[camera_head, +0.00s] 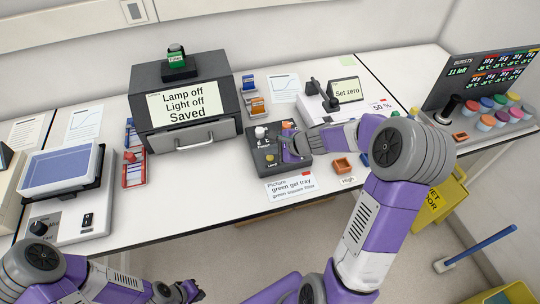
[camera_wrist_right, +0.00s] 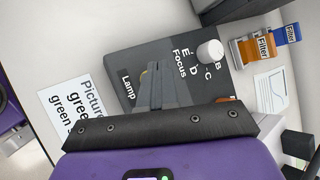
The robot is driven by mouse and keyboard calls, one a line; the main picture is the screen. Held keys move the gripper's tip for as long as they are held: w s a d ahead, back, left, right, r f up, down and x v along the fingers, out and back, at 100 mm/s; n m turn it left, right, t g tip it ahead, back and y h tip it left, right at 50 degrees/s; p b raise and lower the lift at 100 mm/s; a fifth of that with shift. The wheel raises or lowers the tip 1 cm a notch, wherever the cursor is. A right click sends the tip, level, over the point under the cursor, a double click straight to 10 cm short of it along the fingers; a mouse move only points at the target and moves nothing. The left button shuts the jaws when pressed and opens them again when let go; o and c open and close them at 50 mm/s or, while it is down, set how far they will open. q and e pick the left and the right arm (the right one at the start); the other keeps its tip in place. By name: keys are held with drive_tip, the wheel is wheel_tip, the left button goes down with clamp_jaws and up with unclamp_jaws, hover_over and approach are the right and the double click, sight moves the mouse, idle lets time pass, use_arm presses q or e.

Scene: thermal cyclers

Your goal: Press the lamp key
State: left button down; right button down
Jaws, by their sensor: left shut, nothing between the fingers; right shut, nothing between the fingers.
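The dark control box (camera_head: 262,139) stands on the bench in front of the imager. Its lamp key is a small yellow spot (camera_head: 270,157) above the word "Lamp". My left gripper (camera_head: 190,291) is shut and empty, low in front of the bench. The imager screen (camera_head: 184,104) reads "Lamp off, Light off, Saved".
A white focus knob (camera_wrist_right: 210,52) stands on the box. A picture card (camera_head: 289,188) lies in front of it. Orange and blue filters (camera_head: 257,106) stand behind. An orange block (camera_head: 342,165) sits right of the box, under my right arm. A red rack (camera_head: 133,170) is at left.

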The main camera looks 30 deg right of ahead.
sight(272, 159)
drive_tip(key=shift+r, duration=0.1)
wheel_tip(272, 159, up, 5)
drive_tip(key=p, duration=0.4)
drive_tip(key=shift+p, duration=0.3)
idle(0.6)
